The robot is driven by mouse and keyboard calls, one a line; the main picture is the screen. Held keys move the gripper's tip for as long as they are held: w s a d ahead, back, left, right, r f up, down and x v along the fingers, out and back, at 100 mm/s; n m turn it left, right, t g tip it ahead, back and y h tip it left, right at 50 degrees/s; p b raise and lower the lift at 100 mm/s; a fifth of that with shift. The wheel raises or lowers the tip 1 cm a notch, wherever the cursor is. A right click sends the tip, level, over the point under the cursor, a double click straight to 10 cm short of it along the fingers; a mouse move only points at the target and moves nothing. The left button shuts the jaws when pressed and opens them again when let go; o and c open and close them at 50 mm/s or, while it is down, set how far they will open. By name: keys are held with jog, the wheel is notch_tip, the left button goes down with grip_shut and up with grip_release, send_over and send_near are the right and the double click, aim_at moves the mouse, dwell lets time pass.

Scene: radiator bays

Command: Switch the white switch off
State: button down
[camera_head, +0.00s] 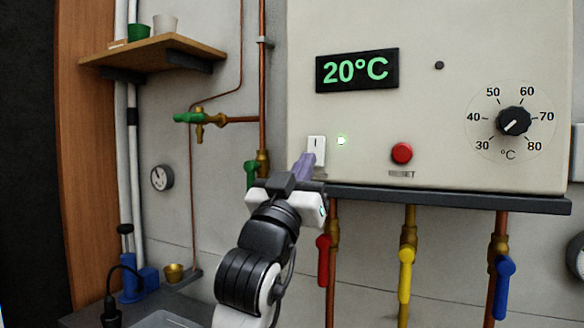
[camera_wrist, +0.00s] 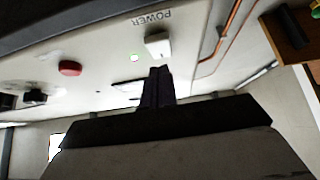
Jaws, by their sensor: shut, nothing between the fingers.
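The white switch (camera_head: 317,147) sits on the lower left of the boiler's front panel (camera_head: 440,130). A lit green lamp (camera_head: 341,141) is just to its right. My gripper (camera_head: 304,164) is shut and empty, with its fingertips just below and left of the switch in the head view. In the wrist view the white switch (camera_wrist: 158,44) shows beside the word POWER, and my gripper's closed fingertips (camera_wrist: 157,72) point at it. I cannot tell whether they touch it. The green lamp also shows in the wrist view (camera_wrist: 134,57).
The panel carries a 20°C display (camera_head: 357,70), a red reset button (camera_head: 402,153) and a temperature dial (camera_head: 513,121). A dark ledge (camera_head: 450,198) runs below, above red (camera_head: 323,262), yellow (camera_head: 405,275) and blue (camera_head: 502,287) valve handles. A green-handled valve (camera_head: 251,173) is left of my gripper.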

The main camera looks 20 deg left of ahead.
jog(key=shift+w+f, duration=0.2)
jog(key=shift+w, duration=0.85)
